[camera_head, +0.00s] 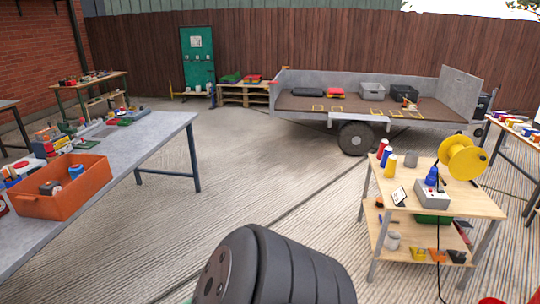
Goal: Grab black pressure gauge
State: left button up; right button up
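I cannot pick out a black pressure gauge for certain. An orange crate (68,203) stands on the long grey table (150,140) at the left. In it lie a small dark round item (48,187) and a blue-capped item (76,171); both are too small to name surely. A grey box (431,196) with a dark cable stands on the wooden cart at the right; I see no clear gauge dial on it. Neither of my grippers shows in the head view.
A trailer (320,103) with boxes stands at the back. Another table with coloured items is at the right edge. The floor (270,170) between table and cart is open.

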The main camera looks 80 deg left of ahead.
aim_at(51, 190)
jog(key=u, duration=4.25)
jog(key=i+j+z, duration=0.1)
jog(key=z, duration=0.25)
jog(key=j+z, duration=0.2)
jog(key=z, duration=0.2)
jog(key=i+j+z, duration=0.15)
jog(key=z, duration=0.2)
